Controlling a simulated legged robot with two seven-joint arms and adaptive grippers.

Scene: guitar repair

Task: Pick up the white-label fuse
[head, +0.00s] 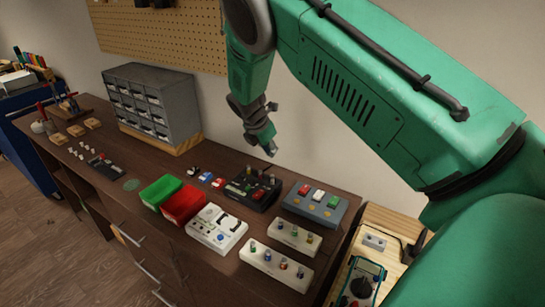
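Three small fuse-like blocks lie in a short row on the brown workbench (140,185), behind the green and red bins. One is dark with a white part (193,171), one is blue and white (206,177), and one is red (218,183). They are too small for me to read labels, so I cannot tell for certain which is the white-label fuse. My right gripper (272,129) hangs above the back of the bench, up and to the right of the row. Its fingers look spread, with nothing between them. My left gripper is not in view.
A grey drawer cabinet (165,105) stands at the back left. The green bin (160,190), red bin (184,204), black switch box (252,186), blue-grey box (316,203) and white device (216,228) crowd the bench. A multimeter (359,284) sits at the lower right.

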